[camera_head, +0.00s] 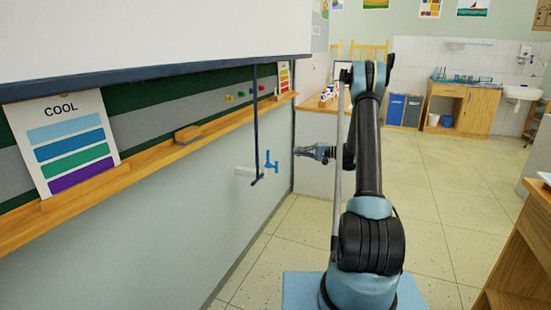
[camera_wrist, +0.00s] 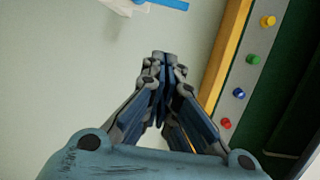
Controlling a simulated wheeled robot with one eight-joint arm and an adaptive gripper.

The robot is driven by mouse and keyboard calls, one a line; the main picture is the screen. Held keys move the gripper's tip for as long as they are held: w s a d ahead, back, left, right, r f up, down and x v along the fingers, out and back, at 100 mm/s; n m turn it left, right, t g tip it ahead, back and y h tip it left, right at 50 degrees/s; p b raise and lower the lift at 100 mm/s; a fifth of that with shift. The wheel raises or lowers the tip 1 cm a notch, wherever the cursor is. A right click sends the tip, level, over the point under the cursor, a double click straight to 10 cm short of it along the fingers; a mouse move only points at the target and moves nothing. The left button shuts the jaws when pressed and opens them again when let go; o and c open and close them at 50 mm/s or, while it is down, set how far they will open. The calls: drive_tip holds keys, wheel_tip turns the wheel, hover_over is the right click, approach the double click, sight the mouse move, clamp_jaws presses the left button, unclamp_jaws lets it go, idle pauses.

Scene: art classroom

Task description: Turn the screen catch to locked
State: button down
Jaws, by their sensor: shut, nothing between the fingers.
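The screen catch (camera_head: 269,163) is a small blue lever low on the wall below the ledge, next to a white block (camera_head: 244,171). Its exact turn is too small to tell. In the wrist view, a blue bar that appears to be the catch (camera_wrist: 168,4) is cut off by the top edge, with a white part (camera_wrist: 124,6) beside it. My gripper (camera_head: 298,151) is to the right of the catch in the head view, apart from it and pointing left toward the wall. Its fingertips (camera_wrist: 163,58) are together and empty.
A dark pull bar (camera_head: 256,120) hangs from the white screen (camera_head: 150,35), just left of the catch. A wooden ledge (camera_head: 90,195) runs along the board, holding an eraser (camera_head: 187,134) and a colour chart (camera_head: 70,140). The floor to the right is mostly clear.

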drive_tip(key=s+a+f, duration=0.1)
drive_tip(key=s+a, duration=0.1)
drive_tip(key=a, duration=0.9)
idle(0.3)
drive_tip(key=shift+d+f, duration=0.1)
